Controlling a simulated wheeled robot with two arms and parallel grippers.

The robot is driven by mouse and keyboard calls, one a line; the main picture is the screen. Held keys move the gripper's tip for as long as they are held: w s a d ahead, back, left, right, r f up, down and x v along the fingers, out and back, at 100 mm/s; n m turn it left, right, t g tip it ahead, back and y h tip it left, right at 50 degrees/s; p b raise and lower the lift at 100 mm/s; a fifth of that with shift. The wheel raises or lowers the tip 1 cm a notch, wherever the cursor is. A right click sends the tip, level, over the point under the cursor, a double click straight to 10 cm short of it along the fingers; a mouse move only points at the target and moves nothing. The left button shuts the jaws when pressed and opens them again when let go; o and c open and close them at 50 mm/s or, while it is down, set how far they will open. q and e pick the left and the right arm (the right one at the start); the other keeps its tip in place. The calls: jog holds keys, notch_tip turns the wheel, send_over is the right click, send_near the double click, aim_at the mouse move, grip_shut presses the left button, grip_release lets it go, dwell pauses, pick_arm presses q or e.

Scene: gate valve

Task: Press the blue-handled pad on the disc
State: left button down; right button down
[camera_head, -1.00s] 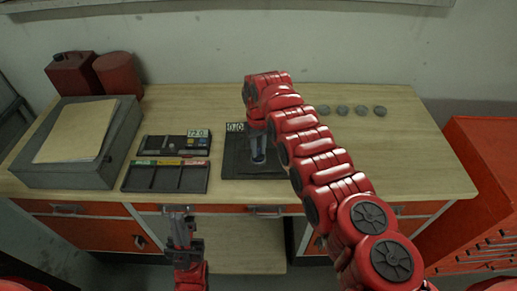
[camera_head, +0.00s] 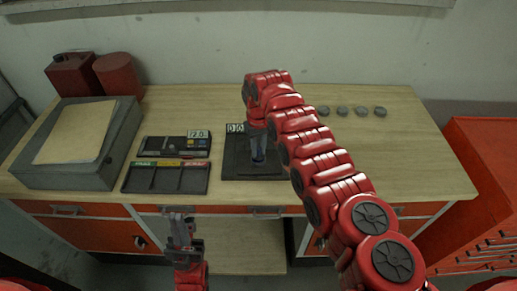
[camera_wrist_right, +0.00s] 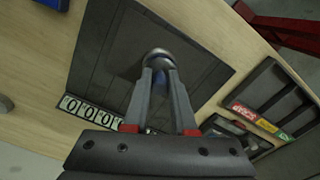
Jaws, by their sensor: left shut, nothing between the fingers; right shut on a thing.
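My right gripper (camera_head: 258,156) reaches down over the black square plate (camera_head: 236,169) on the bench and is shut on the blue-handled pad (camera_head: 259,161). The right wrist view shows its two fingers (camera_wrist_right: 160,75) closed around the rounded grey-blue handle (camera_wrist_right: 158,53), above the dark plate surface (camera_wrist_right: 120,35). The pad's underside and any disc beneath it are hidden, so I cannot tell whether they touch. My left gripper (camera_head: 178,212) is shut and empty, low in front of the bench's drawers.
Several grey discs (camera_head: 342,111) lie at the back right of the bench. A small number display (camera_head: 235,128) stands at the plate's back-left corner. Left are a dark instrument box (camera_head: 165,145), a sorting tray with coloured labels (camera_head: 141,179) and a large grey box (camera_head: 60,175).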

jog(key=shift+r, duration=3.15)
